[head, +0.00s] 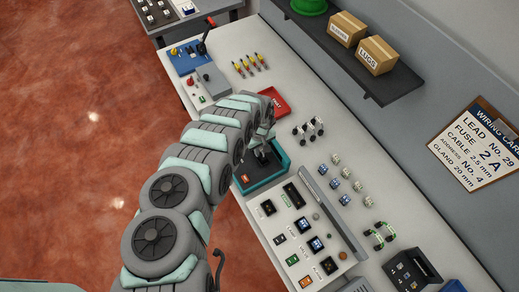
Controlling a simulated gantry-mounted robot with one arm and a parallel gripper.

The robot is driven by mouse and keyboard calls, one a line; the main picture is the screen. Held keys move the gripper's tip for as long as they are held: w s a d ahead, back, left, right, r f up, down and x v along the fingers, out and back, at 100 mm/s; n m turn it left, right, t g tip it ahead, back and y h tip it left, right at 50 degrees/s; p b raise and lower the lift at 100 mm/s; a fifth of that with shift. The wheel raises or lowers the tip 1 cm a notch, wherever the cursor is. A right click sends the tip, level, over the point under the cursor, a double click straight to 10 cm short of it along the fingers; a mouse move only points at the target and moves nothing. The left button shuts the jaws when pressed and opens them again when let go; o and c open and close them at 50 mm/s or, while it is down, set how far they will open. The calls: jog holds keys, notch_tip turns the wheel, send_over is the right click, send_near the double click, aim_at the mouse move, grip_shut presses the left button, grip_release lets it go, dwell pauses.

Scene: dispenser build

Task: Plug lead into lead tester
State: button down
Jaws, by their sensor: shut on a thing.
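My gripper (262,152) is at the far end of my arm, low over a teal-rimmed dark tray or box (286,166) with a small orange label. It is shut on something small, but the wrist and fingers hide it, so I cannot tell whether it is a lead. I cannot tell whether it touches the box. No unit is clearly marked as the lead tester. A black box with sockets on its face (410,271) stands at the lower right. Two short green-and-black pieces (378,236), possibly leads, lie near it.
A panel of switches and sockets (297,239) lies right in front of the teal box. A red box (272,101), black-and-white pieces (308,129) and yellow-red pieces (251,65) lie around the bench. A blue unit with a lever (187,56) stands at the far end. A shelf (340,55) overhangs.

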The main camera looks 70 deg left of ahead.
dwell(0.3)
jog(key=c, duration=1.4)
grip_release()
jog(key=shift+o, duration=0.5)
jog(key=o, duration=0.4)
jog(key=shift+c, duration=0.2)
jog(key=shift+r+p, duration=1.8)
jog(key=shift+r, duration=1.7)
